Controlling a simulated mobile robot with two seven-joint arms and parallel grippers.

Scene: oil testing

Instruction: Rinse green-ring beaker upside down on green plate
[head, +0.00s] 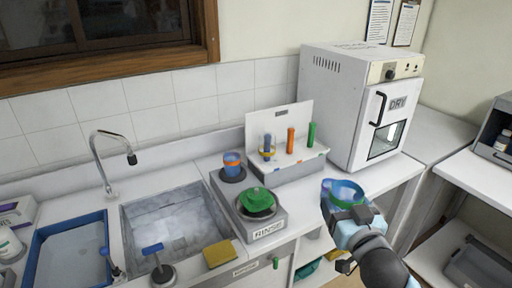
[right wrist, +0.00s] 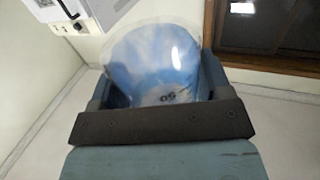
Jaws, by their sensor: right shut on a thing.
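My right gripper (head: 347,211) is shut on a clear beaker with a green ring (head: 345,190), held in the air at the front right of the counter. The beaker looks bluish and see-through in the right wrist view (right wrist: 155,60), between the fingers. Its exact tilt is hard to tell. The green plate (head: 257,199) sits on the front round spot of the grey rinse unit (head: 268,231), to the left of my gripper and apart from the beaker. My left gripper is not in view.
A blue and orange item (head: 232,163) stands on the rinse unit's rear spot. Behind is a rack (head: 295,150) with coloured upright pieces. A white DRY oven (head: 360,100) stands at the back right. A sink (head: 175,220) with a curved tap (head: 105,160) lies left, beside a yellow sponge (head: 219,253).

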